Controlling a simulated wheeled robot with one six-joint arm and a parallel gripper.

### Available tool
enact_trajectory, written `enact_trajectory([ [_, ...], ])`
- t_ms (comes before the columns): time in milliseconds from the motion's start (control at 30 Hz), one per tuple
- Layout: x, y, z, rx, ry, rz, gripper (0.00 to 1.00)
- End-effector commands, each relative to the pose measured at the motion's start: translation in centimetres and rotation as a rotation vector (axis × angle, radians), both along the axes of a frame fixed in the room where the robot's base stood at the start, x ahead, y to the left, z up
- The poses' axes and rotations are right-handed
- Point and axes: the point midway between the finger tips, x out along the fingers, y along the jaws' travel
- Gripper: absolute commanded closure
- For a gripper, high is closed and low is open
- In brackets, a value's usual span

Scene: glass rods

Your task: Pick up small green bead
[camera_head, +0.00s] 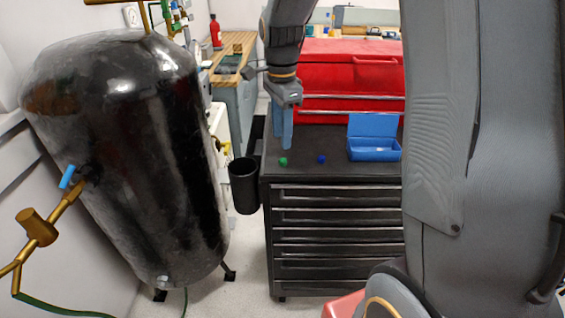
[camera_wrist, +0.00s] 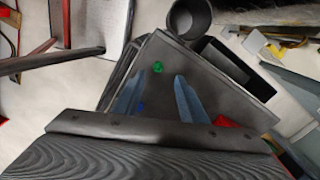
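A small green bead (camera_head: 283,161) lies on the dark top of a black drawer cabinet (camera_head: 335,166), near its left front part. In the wrist view the green bead (camera_wrist: 158,67) is beyond the fingertips, between their lines. My gripper (camera_head: 283,146) points down above the cabinet top, with its blue fingers just above and slightly behind the bead in the head view. In the wrist view my gripper (camera_wrist: 158,80) has its two blue fingers spread apart with nothing between the tips. It is open and does not touch the bead.
A blue bead (camera_head: 321,159) lies right of the green one. An open blue box (camera_head: 374,151) stands further right. A red toolbox (camera_head: 345,75) is behind. A black cup-shaped holder (camera_head: 244,185) hangs at the cabinet's left side, and a large black tank (camera_head: 125,150) stands left.

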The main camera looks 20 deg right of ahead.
Motion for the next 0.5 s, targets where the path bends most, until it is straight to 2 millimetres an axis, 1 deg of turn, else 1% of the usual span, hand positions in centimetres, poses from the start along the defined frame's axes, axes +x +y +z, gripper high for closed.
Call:
enact_trajectory([
  [100,-0.1,0.1,-1.3,0.000,0.004,-0.003,0.62],
  [267,-0.3,0.1,-2.7,0.000,0.004,-0.001,0.62],
  [500,-0.6,0.3,-5.7,0.000,0.004,0.000,0.62],
])
